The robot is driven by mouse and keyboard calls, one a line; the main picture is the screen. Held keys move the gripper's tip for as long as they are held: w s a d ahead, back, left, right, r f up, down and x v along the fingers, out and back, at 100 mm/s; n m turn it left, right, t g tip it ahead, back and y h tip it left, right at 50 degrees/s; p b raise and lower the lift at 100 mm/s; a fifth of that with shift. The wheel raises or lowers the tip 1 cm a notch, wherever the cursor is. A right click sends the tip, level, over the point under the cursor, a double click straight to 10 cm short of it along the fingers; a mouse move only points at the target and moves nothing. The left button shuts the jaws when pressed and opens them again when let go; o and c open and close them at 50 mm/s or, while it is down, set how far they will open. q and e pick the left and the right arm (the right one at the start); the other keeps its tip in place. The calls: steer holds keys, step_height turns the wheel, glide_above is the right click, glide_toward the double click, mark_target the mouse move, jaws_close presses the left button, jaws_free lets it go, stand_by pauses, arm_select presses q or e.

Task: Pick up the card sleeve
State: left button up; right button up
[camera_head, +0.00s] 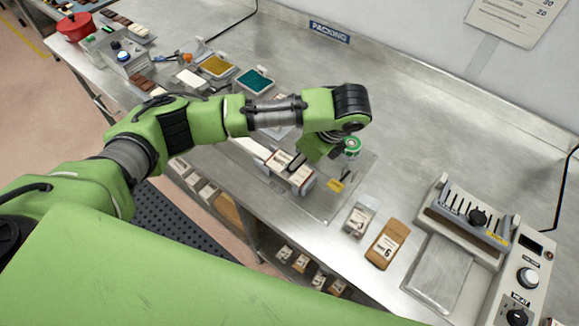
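A pale block of upright card pieces with brown edges (289,170), which looks like a stack of card sleeves, stands on the steel bench near its front edge. My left arm reaches across from the left, and my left gripper (303,159) points down at the back of this stack. A dark fingertip overlaps the stack in the picture. I cannot tell whether it touches a sleeve, or whether the fingers are open or closed on one. The wrist hides part of the gripper. My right gripper is out of view.
A green-topped roll (352,146) stands right behind the gripper. Teal (254,80) and yellow (216,66) pads lie behind my arm. The back right bench is clear.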

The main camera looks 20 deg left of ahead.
mark_target(277, 161)
arm_select(q)
steer(key=shift+a+f, duration=0.2)
steer(key=p+x, duration=0.2)
steer(key=x, duration=0.1)
steer(key=shift+s+a+f, duration=0.1)
steer(key=shift+a+f, duration=0.1)
steer(key=shift+f, duration=0.05)
steer(key=shift+a+f, duration=0.2)
steer(key=shift+f, duration=0.35)
steer(key=c, duration=1.2)
